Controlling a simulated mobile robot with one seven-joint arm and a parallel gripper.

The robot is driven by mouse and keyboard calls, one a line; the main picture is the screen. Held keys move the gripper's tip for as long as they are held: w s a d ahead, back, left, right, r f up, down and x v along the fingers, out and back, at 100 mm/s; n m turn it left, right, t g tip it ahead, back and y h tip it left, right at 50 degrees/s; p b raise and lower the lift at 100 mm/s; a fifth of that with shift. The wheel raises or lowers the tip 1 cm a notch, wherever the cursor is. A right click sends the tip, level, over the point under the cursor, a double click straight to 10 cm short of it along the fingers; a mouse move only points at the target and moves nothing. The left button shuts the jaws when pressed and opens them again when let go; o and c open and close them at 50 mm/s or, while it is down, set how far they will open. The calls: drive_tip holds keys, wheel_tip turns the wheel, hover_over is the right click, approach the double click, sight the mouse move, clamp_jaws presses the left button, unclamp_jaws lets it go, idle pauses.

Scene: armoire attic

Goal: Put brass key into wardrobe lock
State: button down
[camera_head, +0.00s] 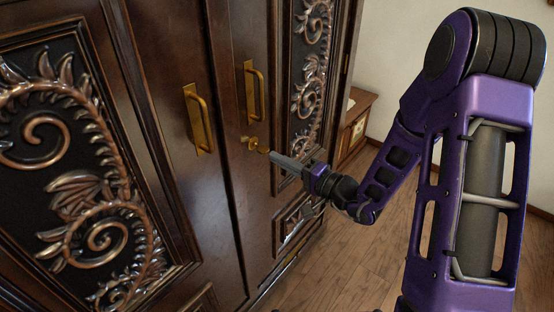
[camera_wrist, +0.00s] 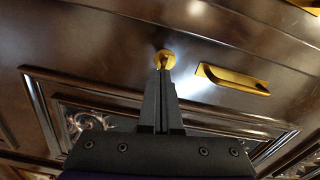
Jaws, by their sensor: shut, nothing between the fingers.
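The wardrobe lock (camera_head: 249,140) is a small brass fitting on the right door, below that door's handle. A small brass piece, seemingly the brass key (camera_head: 262,149), sticks out from the lock toward my gripper. How deep it sits cannot be seen. My gripper (camera_head: 274,157) is shut and empty, its fingertips right by the brass piece. In the wrist view the shut fingers (camera_wrist: 161,72) point at the round brass lock (camera_wrist: 165,57). The fingertips partly cover the key there, and I cannot tell whether they touch it.
Brass handles stand out from the left door (camera_head: 198,118) and right door (camera_head: 254,92). Carved panels (camera_head: 90,190) cover the dark wardrobe. A small wooden cabinet (camera_head: 355,125) stands behind, to the right. The wooden floor (camera_head: 345,260) in front is clear.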

drive_tip(key=shift+v, duration=0.9)
drive_tip(key=shift+d, duration=0.1)
drive_tip(key=v, duration=1.7)
drive_tip(key=shift+b, duration=0.3)
